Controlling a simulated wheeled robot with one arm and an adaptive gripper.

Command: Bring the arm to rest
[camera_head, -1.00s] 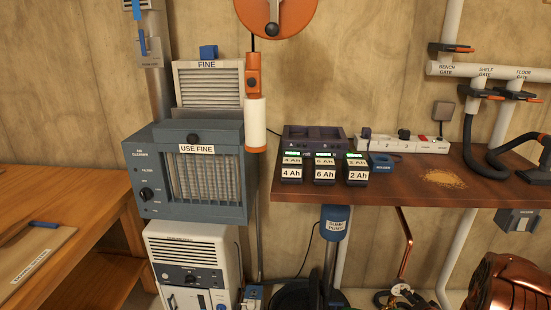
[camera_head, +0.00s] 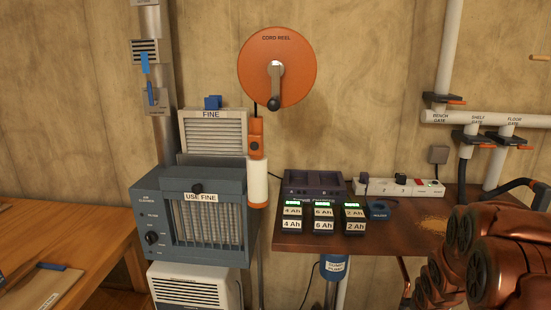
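My copper-coloured arm links (camera_head: 490,255) fill the lower right corner of the head view, in front of the right part of the brown bench (camera_head: 390,238). No gripper fingers show, so I cannot see whether my gripper is open or holds anything. Three batteries marked 4 Ah (camera_head: 291,224), 6 Ah (camera_head: 324,225) and 2 Ah (camera_head: 355,226) stand in a row at the bench's front edge, each with a green display lit. The dark charger (camera_head: 313,184) is behind them.
A power strip (camera_head: 398,187), a blue holder (camera_head: 379,211) and sawdust (camera_head: 433,221) are on the bench. The air cleaner (camera_head: 195,220) stands left of it. An orange cord reel (camera_head: 277,68) hangs above. White pipes (camera_head: 447,60) run at the right. A wooden table (camera_head: 60,240) is at left.

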